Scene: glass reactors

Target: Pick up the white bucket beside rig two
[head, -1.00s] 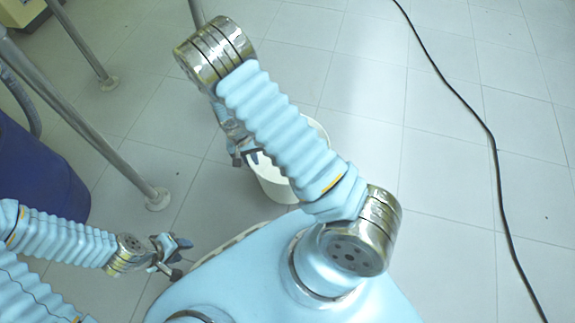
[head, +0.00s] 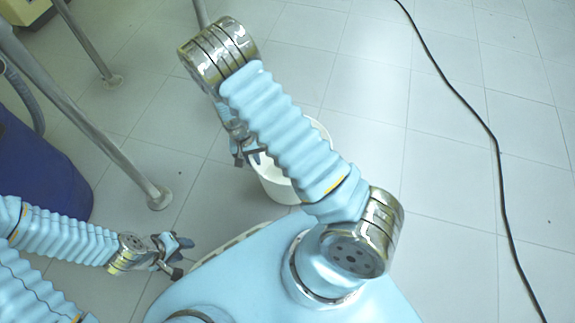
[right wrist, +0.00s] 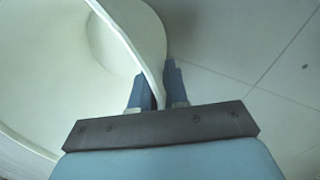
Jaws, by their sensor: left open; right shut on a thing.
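The white bucket (head: 277,186) stands on the floor, partly hidden behind my right arm in the head view. My right gripper (head: 247,157) is at the bucket's left side. In the right wrist view the right gripper (right wrist: 158,92) is shut on the bucket's rim, one finger inside the wall and one outside; the bucket (right wrist: 60,70) fills the left of that view and its inside looks empty. My left gripper (head: 180,255) is open and empty at the lower left, well apart from the bucket.
Metal frame legs (head: 158,196) stand on the floor at the left, with a blue drum (head: 38,170) behind them. A black cable (head: 497,160) runs across the floor at the right. The tiled floor between the bucket and the cable is clear.

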